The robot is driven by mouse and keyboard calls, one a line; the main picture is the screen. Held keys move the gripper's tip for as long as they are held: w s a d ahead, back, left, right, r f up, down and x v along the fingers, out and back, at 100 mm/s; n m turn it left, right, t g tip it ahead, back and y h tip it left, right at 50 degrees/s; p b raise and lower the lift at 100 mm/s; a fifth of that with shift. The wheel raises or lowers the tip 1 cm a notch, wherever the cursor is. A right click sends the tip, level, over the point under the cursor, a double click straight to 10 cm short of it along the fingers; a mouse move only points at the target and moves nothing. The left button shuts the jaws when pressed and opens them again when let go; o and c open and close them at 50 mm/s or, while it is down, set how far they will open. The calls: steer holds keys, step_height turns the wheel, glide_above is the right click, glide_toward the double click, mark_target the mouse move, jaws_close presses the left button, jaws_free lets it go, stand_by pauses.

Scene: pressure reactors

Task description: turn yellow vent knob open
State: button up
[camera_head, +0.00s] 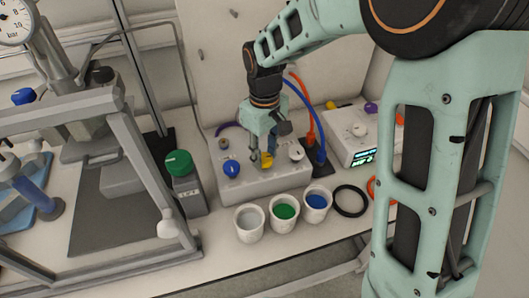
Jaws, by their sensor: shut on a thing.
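The yellow vent knob (265,161) sits in the middle of a low grey valve box (262,185), between a blue knob (231,168) on its left and a white knob (296,152) on its right. My gripper (262,157) points down from above and is shut on the yellow knob. Its fingers hide part of the knob, so its exact angle is hard to tell.
White cups stand in front of the box, holding green (285,211) and blue (317,201) contents. Blue and orange hoses (307,120) rise behind. A device with a lit display (362,158) is at right.

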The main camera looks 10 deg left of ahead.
mark_target(265, 157)
steer(key=o, duration=1.2)
steer(key=shift+c, duration=0.2)
steer(key=shift+r, duration=0.1)
step_height(265, 157, up, 12)
